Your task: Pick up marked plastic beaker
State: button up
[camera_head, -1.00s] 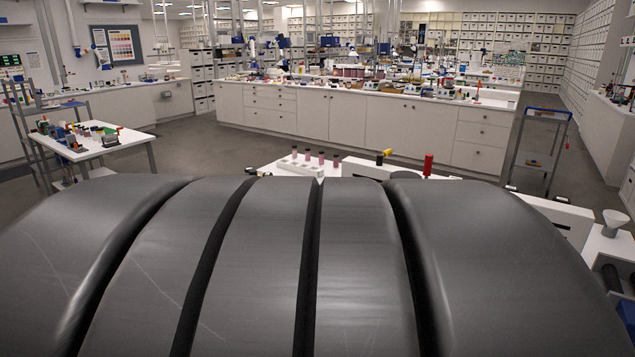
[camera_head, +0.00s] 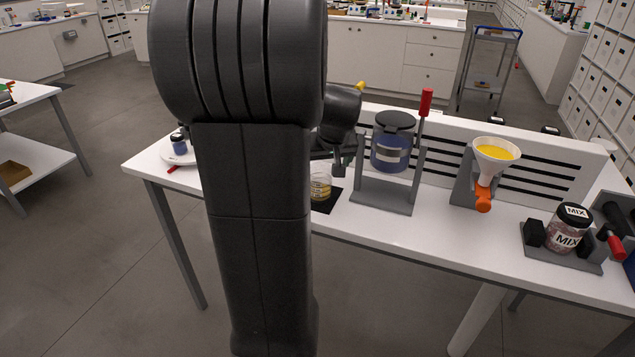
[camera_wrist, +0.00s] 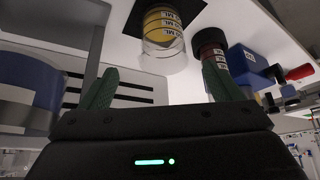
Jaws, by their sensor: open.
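The marked plastic beaker (camera_head: 320,189) is small and clear, with a yellow band low on it. It stands on a black mat (camera_head: 325,205) on the white table, partly hidden by my arm in the head view. In the wrist view the beaker (camera_wrist: 163,48) shows at the top middle, with dark marks on the yellow. My gripper (camera_wrist: 160,85) is open and empty, its two green fingers on either side below the beaker in the picture.
A stand with a blue-filled jar (camera_head: 391,150) and red handle is right of the beaker. Farther right are a yellow-filled funnel (camera_head: 497,150) and a MIX jar (camera_head: 567,230). A slotted white panel (camera_head: 540,180) runs behind.

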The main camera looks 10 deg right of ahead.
jog(key=x, duration=0.4)
jog(key=p+x, duration=0.1)
jog(key=x, duration=0.4)
jog(key=shift+a+r, duration=0.1)
jog(key=shift+a, duration=0.1)
jog(key=c, duration=1.1)
